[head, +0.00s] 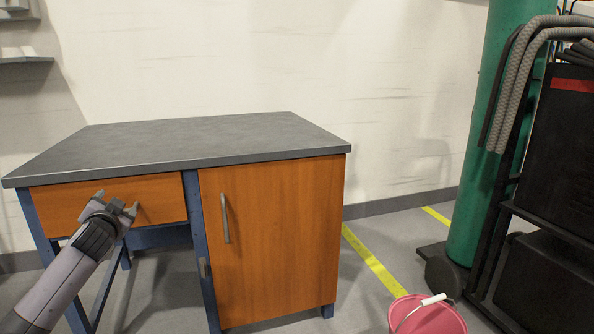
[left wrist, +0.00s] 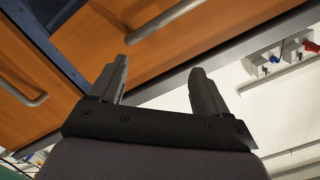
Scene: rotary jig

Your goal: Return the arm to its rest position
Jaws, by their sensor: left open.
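My left arm comes in from the lower left in the head view. Its gripper (head: 117,202) is in front of the desk's orange drawer (head: 165,195), with the fingers apart and nothing visible between them. The drawer looks closed; the gripper partly covers its front and handle in this view. In the left wrist view my left gripper (left wrist: 161,78) has its two dark fingers spread, and the drawer's handle (left wrist: 165,19) shows beyond the fingertips, apart from them. My right gripper is not in view.
The desk has a bare grey top (head: 190,138) and a closed orange door (head: 285,235) with a vertical handle (head: 225,218). A pink bucket (head: 428,318) stands on the floor at the lower right. A green cylinder (head: 490,140) and a black rack are at the right.

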